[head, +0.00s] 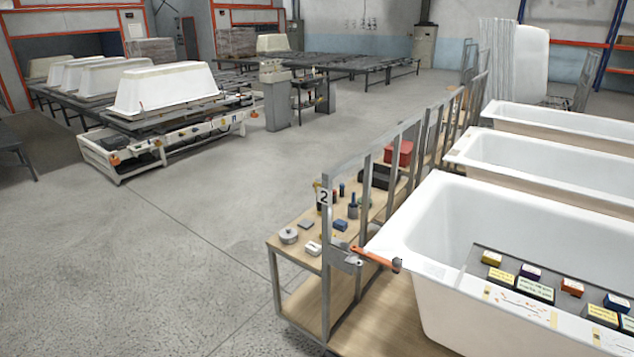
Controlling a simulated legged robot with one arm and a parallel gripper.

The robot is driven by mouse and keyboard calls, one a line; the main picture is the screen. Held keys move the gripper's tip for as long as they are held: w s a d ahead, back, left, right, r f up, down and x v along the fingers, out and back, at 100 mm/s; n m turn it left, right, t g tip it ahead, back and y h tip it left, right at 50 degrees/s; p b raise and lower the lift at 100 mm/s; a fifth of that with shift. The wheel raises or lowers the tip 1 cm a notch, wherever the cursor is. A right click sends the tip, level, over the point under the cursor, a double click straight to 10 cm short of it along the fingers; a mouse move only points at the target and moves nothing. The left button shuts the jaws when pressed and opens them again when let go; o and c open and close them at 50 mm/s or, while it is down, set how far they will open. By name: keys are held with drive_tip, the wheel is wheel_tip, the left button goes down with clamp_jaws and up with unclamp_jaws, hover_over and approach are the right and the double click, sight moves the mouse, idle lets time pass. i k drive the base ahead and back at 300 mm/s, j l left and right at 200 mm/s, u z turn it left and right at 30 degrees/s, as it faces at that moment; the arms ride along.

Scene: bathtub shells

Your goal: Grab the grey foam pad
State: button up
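A small flat grey piece (309,225) lies on the wooden top of the cart (283,254), near its left end. It may be the grey foam pad, but it is too small for me to be sure. A round grey object (289,236) lies just in front of it to the left, and a white block (313,248) is nearer the front edge. A blue block (340,225) is to its right. My gripper is not in view.
Metal uprights of the cart partly screen its top. An orange-handled part (375,258) sticks out at its corner. White bathtubs (440,215) fill the right, the nearest carrying a grey tray of small boxes. Open concrete floor (150,270) lies to the left.

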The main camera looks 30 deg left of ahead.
sight(305, 224)
drive_tip(key=i+j+u, duration=0.35)
drive_tip(key=j, duration=0.3)
drive_tip(key=i+j+u, duration=0.3)
drive_tip(key=i+j, duration=0.2)
